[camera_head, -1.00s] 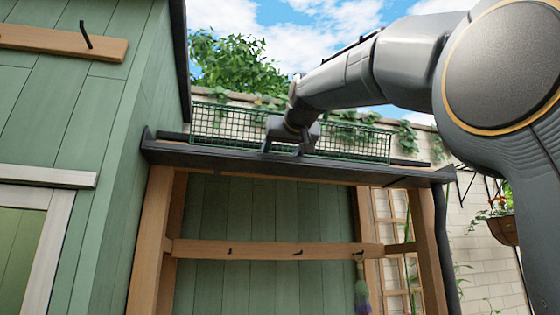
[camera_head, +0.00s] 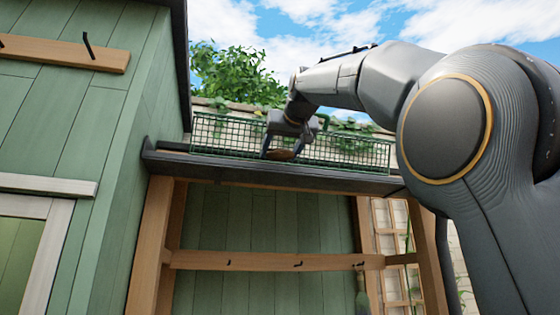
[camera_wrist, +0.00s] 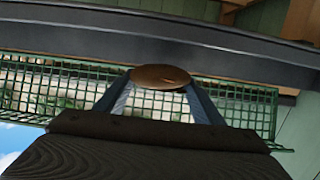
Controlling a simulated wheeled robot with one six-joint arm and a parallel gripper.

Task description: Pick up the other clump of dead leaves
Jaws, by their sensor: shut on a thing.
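My gripper (camera_head: 284,152) is shut on a brown clump of dead leaves (camera_head: 281,155), in front of the green wire mesh (camera_head: 345,150) above the gutter. In the wrist view the clump (camera_wrist: 160,77) shows as a flat brown oval between the two fingertips of my gripper (camera_wrist: 160,84). The dark gutter (camera_head: 300,178) runs along the top of the wooden frame, just below the clump. The inside of the gutter is hidden from the head view, and I see no second clump.
A green plank wall (camera_head: 95,150) rises on the left. A wooden rail with hooks (camera_head: 260,261) crosses below the gutter. A leafy bush (camera_head: 238,75) stands behind the mesh. There is open sky above.

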